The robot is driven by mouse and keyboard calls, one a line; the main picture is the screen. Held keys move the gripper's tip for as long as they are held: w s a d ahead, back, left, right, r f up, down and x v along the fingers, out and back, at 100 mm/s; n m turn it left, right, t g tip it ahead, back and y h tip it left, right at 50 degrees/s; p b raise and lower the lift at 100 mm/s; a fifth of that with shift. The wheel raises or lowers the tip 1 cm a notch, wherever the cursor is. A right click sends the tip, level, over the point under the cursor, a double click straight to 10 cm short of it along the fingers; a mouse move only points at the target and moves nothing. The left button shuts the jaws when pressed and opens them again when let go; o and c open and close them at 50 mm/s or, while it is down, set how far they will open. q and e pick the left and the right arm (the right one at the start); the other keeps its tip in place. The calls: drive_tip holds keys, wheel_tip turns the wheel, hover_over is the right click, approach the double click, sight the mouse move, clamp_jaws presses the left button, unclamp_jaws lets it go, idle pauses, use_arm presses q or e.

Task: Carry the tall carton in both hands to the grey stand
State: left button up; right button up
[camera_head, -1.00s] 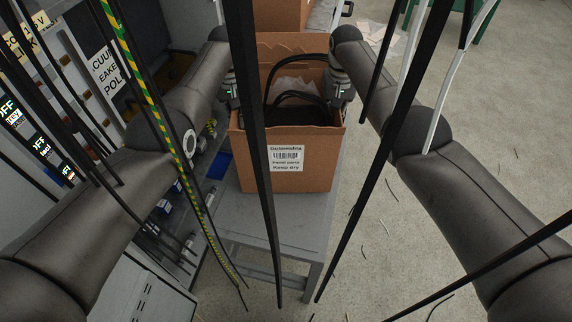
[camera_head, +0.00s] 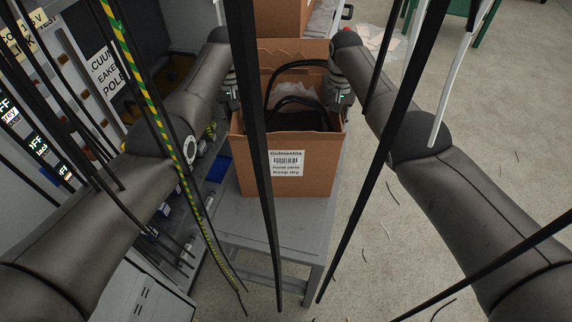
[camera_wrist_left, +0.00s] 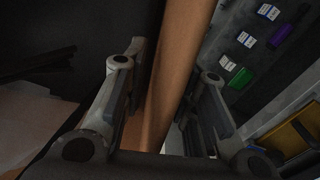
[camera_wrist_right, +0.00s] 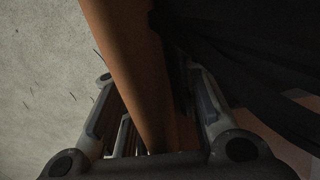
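The tall carton (camera_head: 250,165) is brown and open-topped, with a white label on its front and black cables inside. It stands upright on a grey bench-like stand (camera_head: 265,225). My left gripper (camera_head: 231,92) is at its left side wall and my right gripper (camera_head: 340,96) at its right side wall. In the left wrist view the carton wall (camera_wrist_left: 178,65) passes between the fingers, with gaps beside it. In the right wrist view the wall (camera_wrist_right: 130,60) also runs between parted fingers. The fingertips are mostly hidden in the head view.
Another brown carton (camera_head: 282,18) stands behind. Open switchgear with labels (camera_head: 104,75) is close on the left. Black cables and a yellow-green cable (camera_head: 160,120) hang across the view. The floor (camera_head: 480,130) on the right is largely clear, with a green table (camera_head: 475,25) beyond.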

use_arm(q)
wheel_tip(320, 180, up, 11)
drive_tip(key=shift+f, duration=0.1)
use_arm(e)
wheel_tip(320, 180, up, 12)
drive_tip(key=shift+r, duration=0.1)
idle(0.4)
use_arm(q)
drive_tip(key=shift+a, duration=0.15)
idle(0.3)
